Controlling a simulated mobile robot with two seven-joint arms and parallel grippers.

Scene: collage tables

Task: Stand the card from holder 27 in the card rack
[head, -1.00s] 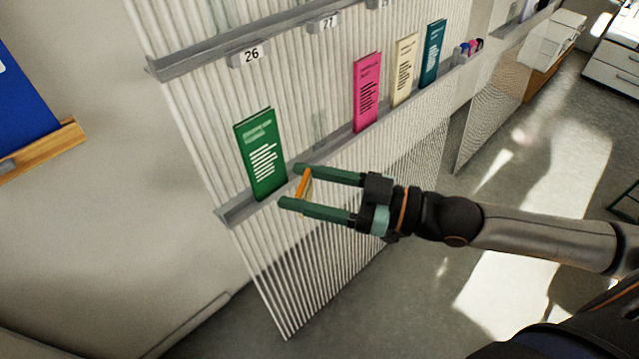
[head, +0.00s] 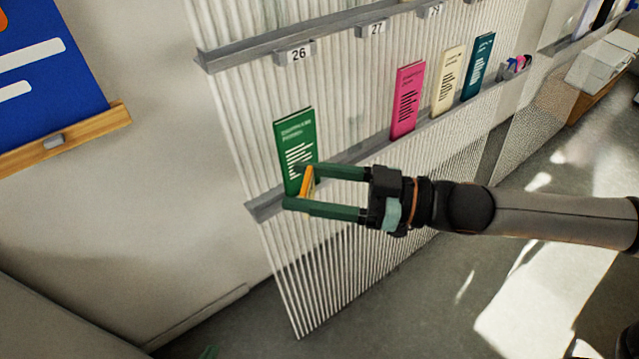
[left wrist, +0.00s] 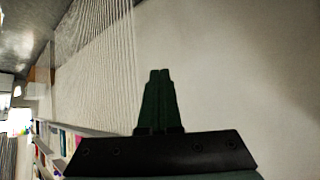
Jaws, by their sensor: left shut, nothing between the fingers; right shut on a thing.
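My right gripper (head: 300,188), its arm coming in from the right in the head view, is shut on a thin orange card (head: 308,186). The card shows nearly edge-on between the green fingers, in front of the lower ledge and the lower part of a green card (head: 296,140). I cannot tell whether it touches either. The label 27 (head: 377,29) is on the upper ledge. My left gripper (left wrist: 158,75) is shut and empty in the left wrist view; a bit of green (head: 208,352) at the head view's bottom edge may be its tip. I cannot identify the card rack for certain.
The lower grey ledge (head: 350,152) also bears pink (head: 407,100), cream (head: 448,80) and teal (head: 478,66) cards, with a gap between green and pink. Label 26 (head: 299,54) is to the left. A blue board (head: 45,70) stands on a wooden ledge (head: 90,126) at left.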

